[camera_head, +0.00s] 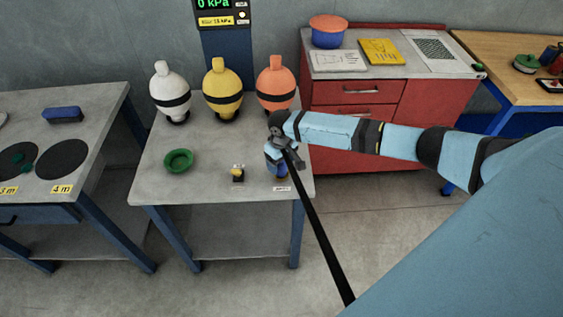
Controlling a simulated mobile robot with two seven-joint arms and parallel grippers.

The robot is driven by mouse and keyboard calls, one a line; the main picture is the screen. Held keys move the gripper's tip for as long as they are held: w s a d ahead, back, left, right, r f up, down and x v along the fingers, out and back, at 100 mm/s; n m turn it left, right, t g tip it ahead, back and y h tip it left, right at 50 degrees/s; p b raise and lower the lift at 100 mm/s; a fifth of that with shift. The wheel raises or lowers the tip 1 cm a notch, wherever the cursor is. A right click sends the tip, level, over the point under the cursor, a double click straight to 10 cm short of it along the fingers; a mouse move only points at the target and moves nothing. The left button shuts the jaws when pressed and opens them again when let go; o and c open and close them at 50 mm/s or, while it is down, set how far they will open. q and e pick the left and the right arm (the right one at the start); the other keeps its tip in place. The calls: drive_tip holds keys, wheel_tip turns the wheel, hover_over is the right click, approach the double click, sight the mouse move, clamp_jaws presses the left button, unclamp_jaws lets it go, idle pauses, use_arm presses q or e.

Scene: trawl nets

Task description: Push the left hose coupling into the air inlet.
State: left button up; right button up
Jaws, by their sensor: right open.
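My right gripper (283,143) is at the front right of the middle table, open, at the end of my light blue arm. Just under it stands a small blue object (277,168) with a dark base, partly covered by the gripper. A long black hose-like strip (322,233) runs from the gripper down past the table's front edge. A hose coupling at its upper end is too small and covered to make out. A small black block with a yellow top (238,174) sits left of the gripper. I cannot tell which part is the air inlet. My left gripper is out of view.
White (171,88), yellow (222,88) and orange (276,80) floats stand along the back of the middle table (205,190). A green ring-shaped dish (179,160) lies at its left. A red cabinet (395,100) stands behind my right arm. A gauge panel (222,12) reads 0 kPa.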

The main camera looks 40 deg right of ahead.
wheel_tip(320, 180, up, 13)
drive_tip(key=shift+r+b, duration=0.15)
drive_tip(key=shift+b, duration=0.25)
idle(0.4)
drive_tip(key=s+a+f+n+t+y, duration=0.1)
drive_tip(key=s+a+f+t+y, duration=0.1)
drive_tip(key=s+a+f, duration=0.5)
drive_tip(key=s+a+f+n+t+y, duration=0.1)
drive_tip(key=s+a+f+t+y, duration=0.15)
drive_tip(key=a+f, duration=0.5)
drive_tip(key=s+a+t+h+p, duration=0.1)
drive_tip(key=s+t, duration=0.5)
drive_tip(key=s, duration=1.1)
drive_tip(key=shift+s+a+r+m+p, duration=0.15)
drive_tip(key=shift+a+r+m+p, duration=0.2)
drive_tip(key=shift+a, duration=0.4)
